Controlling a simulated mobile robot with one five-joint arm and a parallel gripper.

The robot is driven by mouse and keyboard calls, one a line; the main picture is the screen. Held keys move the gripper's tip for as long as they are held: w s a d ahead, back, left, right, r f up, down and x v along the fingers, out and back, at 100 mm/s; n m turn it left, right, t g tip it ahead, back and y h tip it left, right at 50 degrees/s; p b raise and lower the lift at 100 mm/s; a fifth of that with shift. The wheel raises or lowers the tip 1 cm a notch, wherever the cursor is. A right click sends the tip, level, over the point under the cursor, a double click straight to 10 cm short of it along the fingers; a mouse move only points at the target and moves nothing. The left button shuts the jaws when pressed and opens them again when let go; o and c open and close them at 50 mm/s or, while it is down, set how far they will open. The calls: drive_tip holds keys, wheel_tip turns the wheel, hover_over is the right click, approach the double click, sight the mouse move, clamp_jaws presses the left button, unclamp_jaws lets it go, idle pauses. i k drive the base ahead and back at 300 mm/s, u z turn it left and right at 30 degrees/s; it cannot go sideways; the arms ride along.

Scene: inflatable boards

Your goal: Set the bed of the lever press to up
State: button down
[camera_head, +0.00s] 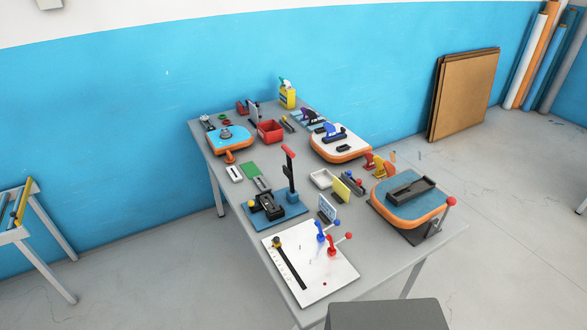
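The table (345,222) holds two things with levers, and I cannot tell for sure which is the lever press. One has a blue base (291,211), a black block (266,205) and a black upright arm with a red handle (288,153), which stands raised. The other, at the right end, has a dark base (412,237) under a blue-topped, orange-edged board (411,212). A long dark grey block (409,191) lies on that board, and a lever with a red knob (451,201) rises beside it. The bed's height is too small to judge. My gripper is not in view.
A white-topped board (341,145), a red bin (271,131) and a yellow bottle (288,95) stand farther back. Grey floor (500,230) to the right is clear.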

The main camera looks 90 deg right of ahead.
sight(253, 209)
drive_tip(key=k, duration=2.7)
drive_tip(key=z, duration=1.6)
drive_tip(key=i, duration=1.05)
drive_tip(key=u, duration=0.05)
